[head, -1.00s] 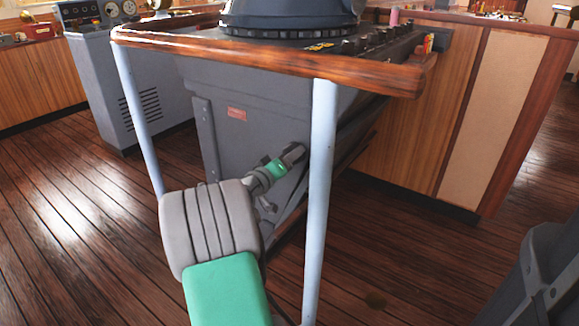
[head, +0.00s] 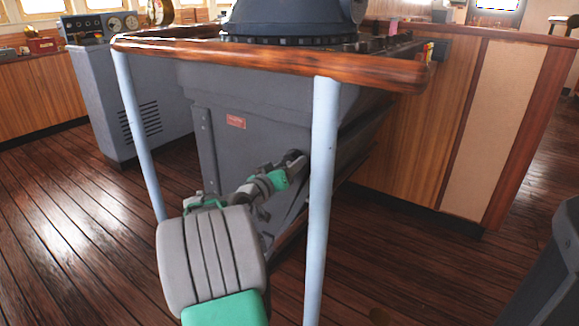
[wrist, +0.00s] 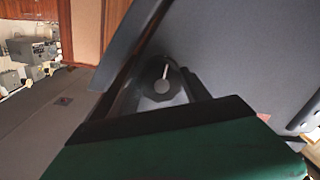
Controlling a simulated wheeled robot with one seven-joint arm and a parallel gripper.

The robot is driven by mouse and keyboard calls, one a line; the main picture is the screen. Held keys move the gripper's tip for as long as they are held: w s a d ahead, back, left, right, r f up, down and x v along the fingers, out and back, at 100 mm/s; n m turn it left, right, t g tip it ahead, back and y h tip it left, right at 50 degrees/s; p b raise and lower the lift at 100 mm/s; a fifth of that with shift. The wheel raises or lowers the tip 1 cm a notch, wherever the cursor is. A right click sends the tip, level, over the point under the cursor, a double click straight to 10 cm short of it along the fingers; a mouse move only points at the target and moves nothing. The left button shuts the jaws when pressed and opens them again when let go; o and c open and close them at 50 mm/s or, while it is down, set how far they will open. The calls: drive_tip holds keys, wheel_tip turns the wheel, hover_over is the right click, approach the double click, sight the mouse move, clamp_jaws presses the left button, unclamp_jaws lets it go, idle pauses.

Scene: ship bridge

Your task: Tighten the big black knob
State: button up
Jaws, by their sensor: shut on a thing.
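The big black knob (head: 294,156) shows as a small dark round shape on the side of the grey console pedestal, just left of the pale blue front rail post. In the wrist view a dark, many-sided piece with a pale pin across it (wrist: 160,88) sits straight ahead, and it appears to be the knob. My gripper (head: 289,166) is at the knob, shut on it, at the end of my grey and green arm. The fingers partly cover the knob, so their exact grip is hard to see. My green gripper body fills the lower wrist view.
A wooden handrail (head: 260,62) on pale blue posts (head: 320,200) surrounds the grey pedestal (head: 260,105); my arm reaches in between two posts. A wood-panelled cabinet (head: 430,130) stands to the right and a grey instrument console (head: 130,90) to the left. The plank floor (head: 70,220) is open at left.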

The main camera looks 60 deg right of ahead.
drive_tip(key=o, duration=1.4)
drive_tip(key=a, duration=0.2)
drive_tip(key=a+p, duration=0.1)
drive_tip(key=a, duration=0.2)
drive_tip(key=a+p, duration=0.1)
drive_tip(key=a, duration=0.1)
drive_tip(key=shift+w+a, duration=0.4)
drive_tip(key=shift+r, duration=0.1)
